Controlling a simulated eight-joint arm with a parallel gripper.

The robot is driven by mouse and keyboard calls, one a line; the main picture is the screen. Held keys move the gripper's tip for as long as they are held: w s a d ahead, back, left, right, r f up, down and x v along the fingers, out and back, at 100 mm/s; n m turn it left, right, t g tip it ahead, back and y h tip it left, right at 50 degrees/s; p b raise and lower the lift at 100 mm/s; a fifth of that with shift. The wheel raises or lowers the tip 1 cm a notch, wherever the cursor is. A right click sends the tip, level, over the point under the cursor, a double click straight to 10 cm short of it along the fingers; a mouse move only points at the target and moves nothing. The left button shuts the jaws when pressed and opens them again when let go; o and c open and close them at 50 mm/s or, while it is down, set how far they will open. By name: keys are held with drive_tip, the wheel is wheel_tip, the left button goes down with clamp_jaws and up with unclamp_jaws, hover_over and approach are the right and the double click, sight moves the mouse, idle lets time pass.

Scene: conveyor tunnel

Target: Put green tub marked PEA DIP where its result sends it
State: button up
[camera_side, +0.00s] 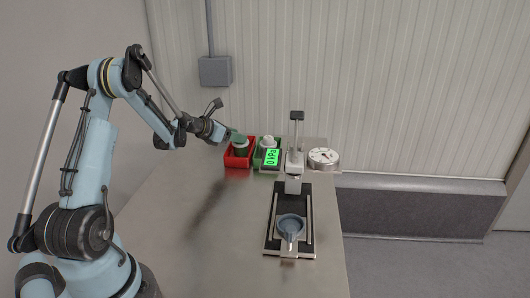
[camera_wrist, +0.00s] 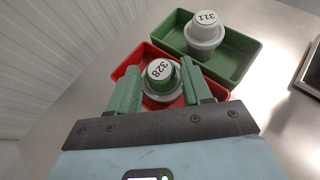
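A tub with a green top marked 328 (camera_wrist: 160,72) stands upright in the red tray (camera_wrist: 133,60). It also shows in the side view (camera_side: 240,147). No PEA DIP lettering is readable. My gripper (camera_wrist: 160,66) has its green fingers spread, one on each side of the tub. In the side view my gripper (camera_side: 231,133) is just above the tub at the red tray (camera_side: 237,162). The fingers look apart from the tub, though contact is hard to judge. The tester (camera_side: 293,172) has an empty grey-blue cup (camera_side: 290,225), and its green display (camera_side: 272,157) reads 0 kPa.
A white tub marked 311 (camera_wrist: 205,28) stands in the green tray (camera_wrist: 235,70), right beside the red tray. A round dial gauge (camera_side: 323,156) is right of the tester column. The steel table (camera_side: 190,235) is clear in front of the red tray.

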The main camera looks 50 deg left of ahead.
drive_tip(key=shift+o, duration=0.6)
drive_tip(key=shift+r, duration=0.15)
drive_tip(key=v, duration=1.2)
drive_tip(key=d+r+m+g+h, duration=0.1)
drive_tip(key=d+m+g, duration=0.1)
drive_tip(key=d+m, duration=0.75)
drive_tip(key=d+r+m+g, duration=0.2)
drive_tip(key=d+m, duration=0.6)
drive_tip(key=d, duration=0.3)
drive_tip(key=s+d+m, duration=0.3)
drive_tip(key=d+m, duration=0.3)
drive_tip(key=m, duration=0.3)
drive_tip(key=s+d+m+g+y, duration=0.1)
drive_tip(key=s+d+m, duration=0.3)
drive_tip(key=m, duration=0.5)
drive_tip(key=shift+s+d+f, duration=0.3)
drive_tip(key=shift+d+f, duration=0.15)
drive_tip(key=shift+d, duration=0.4)
